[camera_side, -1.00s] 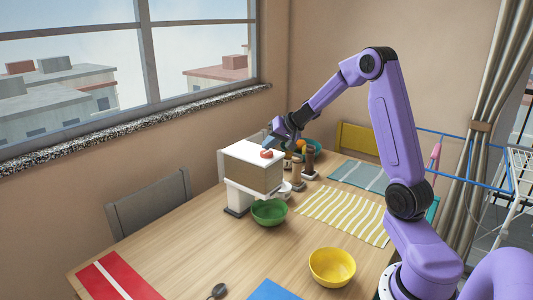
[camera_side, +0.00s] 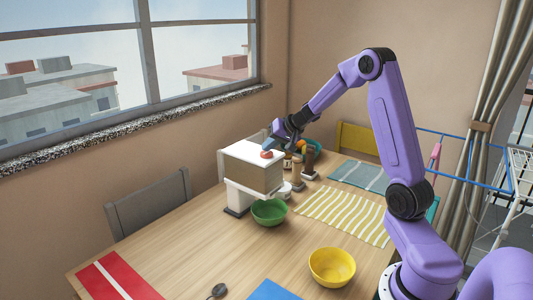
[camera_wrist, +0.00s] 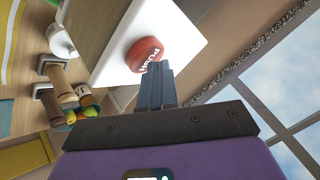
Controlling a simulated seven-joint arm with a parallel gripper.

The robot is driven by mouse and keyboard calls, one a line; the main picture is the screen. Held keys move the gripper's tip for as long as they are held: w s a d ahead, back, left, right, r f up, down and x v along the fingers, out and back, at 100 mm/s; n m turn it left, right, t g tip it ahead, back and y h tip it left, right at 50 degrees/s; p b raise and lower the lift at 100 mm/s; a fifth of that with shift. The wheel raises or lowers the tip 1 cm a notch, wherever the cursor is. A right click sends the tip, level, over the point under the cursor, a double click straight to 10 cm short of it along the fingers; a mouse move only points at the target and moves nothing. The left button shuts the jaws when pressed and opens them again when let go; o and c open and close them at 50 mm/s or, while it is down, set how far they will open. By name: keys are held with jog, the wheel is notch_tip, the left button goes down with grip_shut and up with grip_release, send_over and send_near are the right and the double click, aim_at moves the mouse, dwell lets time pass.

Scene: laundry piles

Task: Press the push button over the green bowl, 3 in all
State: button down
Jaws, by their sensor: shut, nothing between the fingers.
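A red push button (camera_side: 267,154) sits on the white top of a boxy dispenser (camera_side: 252,172) on a stand, and it shows in the wrist view (camera_wrist: 145,55) with lettering on it. The green bowl (camera_side: 269,213) stands on the table below the dispenser's front. My gripper (camera_side: 270,147) is shut and empty. In the wrist view its fingertips (camera_wrist: 154,68) are at the button's edge and overlap it; I cannot tell whether they touch it. The inside of the green bowl shows no clear contents.
A yellow bowl (camera_side: 332,266) stands near the table's front. A striped yellow mat (camera_side: 345,214) lies to the right. The table's left middle is clear.

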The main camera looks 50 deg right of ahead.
aim_at(269, 153)
jog(key=shift+f, duration=0.5)
dwell(0.3)
jog(key=shift+r, duration=1.25)
jog(key=shift+r, duration=2.5)
dwell(0.6)
notch_tip(269, 153, up, 4)
jog(key=shift+f, duration=0.1)
jog(key=shift+f, duration=0.1)
dwell(0.4)
